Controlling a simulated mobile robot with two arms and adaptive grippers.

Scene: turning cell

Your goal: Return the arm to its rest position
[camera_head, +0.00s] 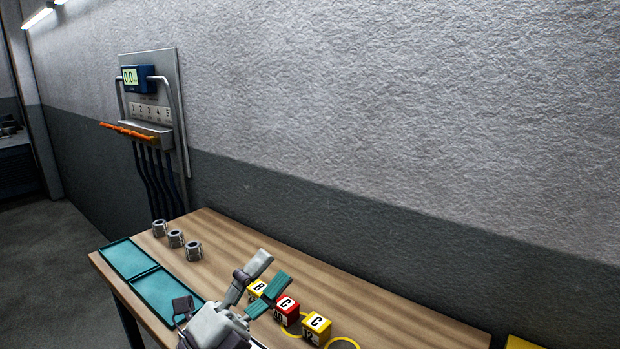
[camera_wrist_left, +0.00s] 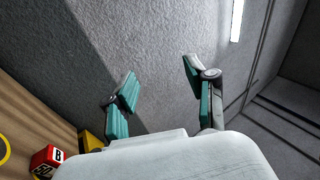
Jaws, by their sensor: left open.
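My left gripper (camera_head: 268,274) shows at the bottom middle of the head view, in front of the lettered blocks on the wooden table (camera_head: 240,236). Its two teal-padded fingers stand apart with nothing between them. In the left wrist view the open fingers (camera_wrist_left: 160,92) point at the wall, with empty space between them. I cannot tell from the head view how high the gripper is above the table. My right gripper does not show in either view.
A red block (camera_head: 288,310) and yellow blocks (camera_head: 316,328) stand close to the left gripper. Several metal cylinders (camera_head: 176,238) stand at the table's left end beside teal trays (camera_head: 127,259). A wall panel with a display (camera_head: 139,79) hangs behind.

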